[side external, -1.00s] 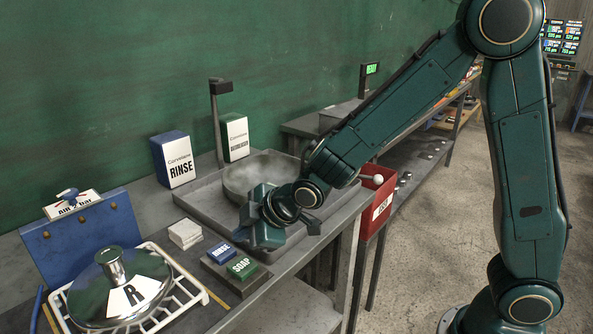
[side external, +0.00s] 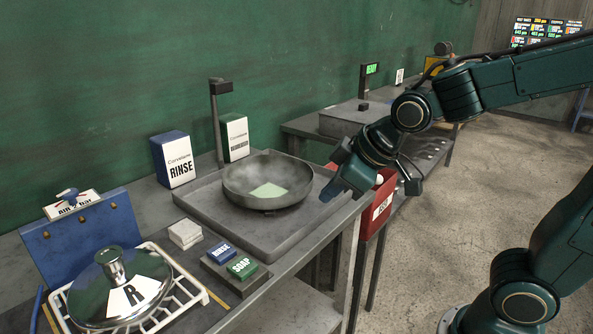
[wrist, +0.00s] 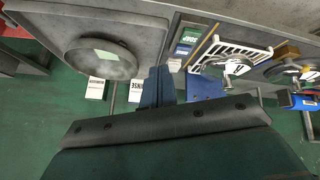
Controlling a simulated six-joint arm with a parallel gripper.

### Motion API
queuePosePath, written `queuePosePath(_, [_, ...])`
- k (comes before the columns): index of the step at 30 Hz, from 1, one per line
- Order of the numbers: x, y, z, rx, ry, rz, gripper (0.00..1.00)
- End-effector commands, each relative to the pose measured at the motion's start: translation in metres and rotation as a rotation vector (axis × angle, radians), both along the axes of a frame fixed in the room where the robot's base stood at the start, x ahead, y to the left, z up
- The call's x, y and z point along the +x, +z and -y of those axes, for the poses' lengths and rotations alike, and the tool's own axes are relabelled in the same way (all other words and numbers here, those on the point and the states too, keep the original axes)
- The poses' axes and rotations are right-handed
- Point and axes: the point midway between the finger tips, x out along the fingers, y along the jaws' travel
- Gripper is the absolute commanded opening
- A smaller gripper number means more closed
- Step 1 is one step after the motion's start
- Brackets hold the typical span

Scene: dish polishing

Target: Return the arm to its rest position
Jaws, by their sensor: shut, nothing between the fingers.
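My gripper (side external: 333,187) hangs in the air at the right end of the grey tray, near the red bin, in the side view. Its blue fingers (wrist: 158,86) are together and empty in the wrist view. A dark round pan (side external: 240,185) sits in the tray to the left of my gripper, apart from it. A pale green square patch (side external: 268,191) lies inside the pan. The pan also shows at the upper left of the wrist view (wrist: 125,62).
The grey tray (side external: 215,218) fills the table's middle. A red bin (side external: 381,208) stands by the table's right end. Rinse and soap buttons (side external: 242,267), a white rack (side external: 190,302) with a shiny lid (side external: 95,297) and a blue panel (side external: 75,245) are at the left.

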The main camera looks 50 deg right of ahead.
Motion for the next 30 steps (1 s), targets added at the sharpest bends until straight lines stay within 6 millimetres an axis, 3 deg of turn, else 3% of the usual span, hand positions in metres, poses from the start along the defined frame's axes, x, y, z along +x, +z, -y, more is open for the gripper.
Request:
queuePosePath(6, [-0.052,0.015,0.018,0.069,-0.134,-0.047,0.00])
queuePosePath(15, [-0.116,0.021,0.033,0.144,-0.297,-0.111,0.00])
queuePosePath(21, [-0.137,0.020,0.035,0.165,-0.347,-0.134,0.00])
queuePosePath(30, [-0.139,0.019,0.036,0.168,-0.355,-0.138,0.00])
